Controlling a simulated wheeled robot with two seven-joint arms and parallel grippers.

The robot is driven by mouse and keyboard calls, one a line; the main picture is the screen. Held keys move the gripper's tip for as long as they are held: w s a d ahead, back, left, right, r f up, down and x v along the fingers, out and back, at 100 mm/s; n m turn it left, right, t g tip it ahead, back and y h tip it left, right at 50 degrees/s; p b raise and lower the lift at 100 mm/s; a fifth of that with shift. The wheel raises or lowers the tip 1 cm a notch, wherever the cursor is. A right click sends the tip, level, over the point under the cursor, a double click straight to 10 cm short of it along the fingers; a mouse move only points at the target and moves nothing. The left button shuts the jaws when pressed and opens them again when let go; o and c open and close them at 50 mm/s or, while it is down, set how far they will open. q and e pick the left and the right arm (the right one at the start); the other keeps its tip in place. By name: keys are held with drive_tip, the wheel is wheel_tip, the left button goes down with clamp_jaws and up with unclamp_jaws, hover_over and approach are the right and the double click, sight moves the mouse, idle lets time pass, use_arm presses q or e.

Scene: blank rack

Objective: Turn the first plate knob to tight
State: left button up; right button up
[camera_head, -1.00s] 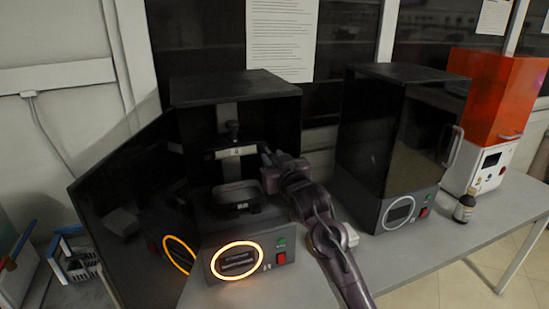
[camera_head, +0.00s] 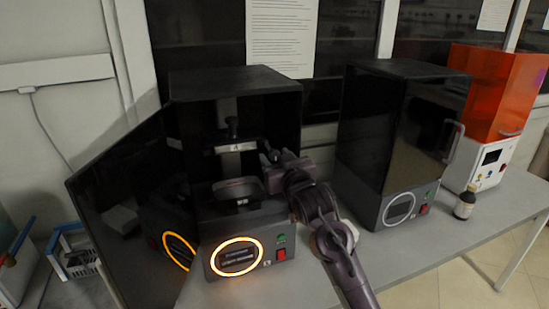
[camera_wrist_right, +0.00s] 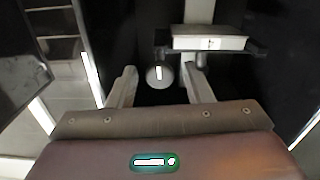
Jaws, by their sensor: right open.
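The left printer (camera_head: 235,82) stands with its dark door swung open to the left. Inside it, a pale plate block (camera_head: 236,147) sits on a dark carriage above a dark tray (camera_head: 238,188). In the right wrist view the pale block (camera_wrist_right: 208,43) shows at the upper middle. A round grey knob (camera_wrist_right: 159,75) with an upright white mark shows below and left of that block, between my fingers in the picture; I cannot tell whether they touch it. My right gripper (camera_head: 268,154) is open, right of the block; its fingers (camera_wrist_right: 160,86) are spread. My left gripper is not in view.
A second printer (camera_head: 392,140) with its door shut stands to the right. An orange-topped machine (camera_head: 497,92) and a brown bottle (camera_head: 465,204) stand farther right. The open door (camera_head: 120,205) borders the left side. A blue-and-white rack (camera_head: 75,252) lies at far left.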

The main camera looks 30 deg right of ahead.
drive_tip(key=b+v, duration=0.1)
drive_tip(key=v, duration=0.5)
idle(0.3)
drive_tip(key=shift+a+f, duration=0.1)
